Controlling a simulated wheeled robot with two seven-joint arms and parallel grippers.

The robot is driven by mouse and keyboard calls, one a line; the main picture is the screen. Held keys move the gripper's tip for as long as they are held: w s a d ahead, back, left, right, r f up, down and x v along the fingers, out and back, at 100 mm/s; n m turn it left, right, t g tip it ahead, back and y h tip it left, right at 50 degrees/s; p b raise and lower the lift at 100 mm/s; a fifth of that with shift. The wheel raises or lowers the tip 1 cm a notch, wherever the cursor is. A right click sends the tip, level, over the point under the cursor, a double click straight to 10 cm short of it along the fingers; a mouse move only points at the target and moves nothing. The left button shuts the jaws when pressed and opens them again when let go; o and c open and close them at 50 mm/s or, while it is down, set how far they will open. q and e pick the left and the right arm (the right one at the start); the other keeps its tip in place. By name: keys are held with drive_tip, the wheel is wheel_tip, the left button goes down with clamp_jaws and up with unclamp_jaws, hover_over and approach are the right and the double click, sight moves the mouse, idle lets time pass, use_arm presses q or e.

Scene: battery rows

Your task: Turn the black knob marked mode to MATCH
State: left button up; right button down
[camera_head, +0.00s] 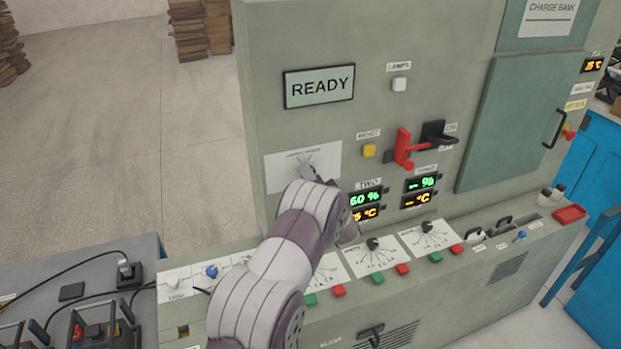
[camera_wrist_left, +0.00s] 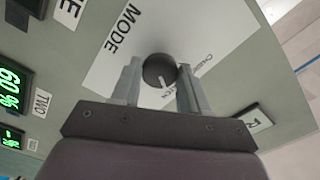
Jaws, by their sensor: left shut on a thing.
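The black mode knob (camera_wrist_left: 158,69) sits on a white label plate (camera_wrist_left: 118,62) marked MODE in the left wrist view. Its white pointer line runs toward my gripper's palm. Small lettering lies by the right finger, partly hidden, and I cannot read all of it. My left gripper (camera_wrist_left: 159,77) has one finger on each side of the knob and is shut on it. In the head view my left gripper (camera_head: 318,172) reaches the white plate (camera_head: 287,177) on the upright panel and hides the knob. My right gripper is not in view.
A READY display (camera_head: 319,87) is above the plate. A red lever (camera_head: 403,148) and a yellow button (camera_head: 369,150) stand to the right. Below, the sloped desk holds several dials (camera_head: 373,243) and red and green buttons. Open floor (camera_head: 120,130) lies to the left.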

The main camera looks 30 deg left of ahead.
use_arm(q)
drive_tip(key=o, duration=1.1)
drive_tip(key=shift+d, duration=0.1)
drive_tip(key=shift+c, duration=0.2)
drive_tip(key=b+v, duration=0.4)
drive_tip(key=v, duration=0.8)
drive_tip(key=shift+d+b, duration=0.3)
drive_tip(key=shift+s, duration=0.1)
